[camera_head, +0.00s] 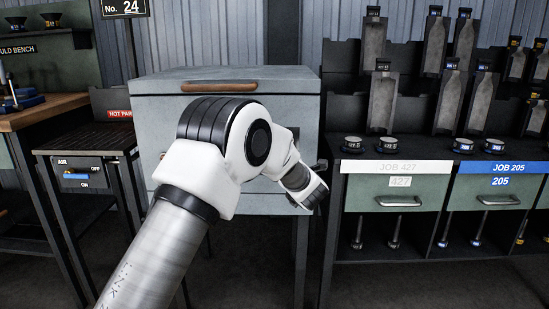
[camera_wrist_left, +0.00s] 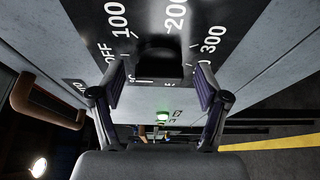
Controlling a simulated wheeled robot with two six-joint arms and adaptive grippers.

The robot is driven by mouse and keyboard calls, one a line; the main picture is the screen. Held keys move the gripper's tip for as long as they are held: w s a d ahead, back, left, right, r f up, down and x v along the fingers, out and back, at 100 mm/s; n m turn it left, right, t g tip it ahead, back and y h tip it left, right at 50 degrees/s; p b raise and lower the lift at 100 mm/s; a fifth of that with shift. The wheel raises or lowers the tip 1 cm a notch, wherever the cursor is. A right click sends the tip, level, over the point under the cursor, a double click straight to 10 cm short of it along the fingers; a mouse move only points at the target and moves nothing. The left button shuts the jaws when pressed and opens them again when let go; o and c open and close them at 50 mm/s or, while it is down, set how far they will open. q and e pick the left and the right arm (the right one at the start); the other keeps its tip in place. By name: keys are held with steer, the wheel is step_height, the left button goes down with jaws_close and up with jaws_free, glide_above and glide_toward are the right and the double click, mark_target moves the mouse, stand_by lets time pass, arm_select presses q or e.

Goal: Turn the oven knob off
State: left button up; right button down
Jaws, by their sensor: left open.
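The oven is a grey cabinet (camera_head: 165,110); its knob is hidden behind my arm in the head view. In the left wrist view the black knob (camera_wrist_left: 158,62) sits on a dark dial plate (camera_wrist_left: 215,18) marked OFF, 100, 200 and 300. I cannot tell for sure which mark it points to. My left gripper (camera_wrist_left: 160,80) is open, one finger either side of the knob, with gaps showing between. Whether either finger touches the knob is not clear. In the head view the gripper is mostly hidden behind my wrist. My right gripper is not in view.
A brown handle (camera_head: 218,87) runs along the oven's upper front. A green light (camera_wrist_left: 162,115) glows near the knob. A rack with JOB 427 (camera_head: 390,168) and JOB 205 (camera_head: 503,167) drawers stands close on the right. An AIR switch (camera_head: 77,176) is on the left stand.

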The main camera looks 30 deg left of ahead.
arm_select(q)
steer(key=v, duration=1.2)
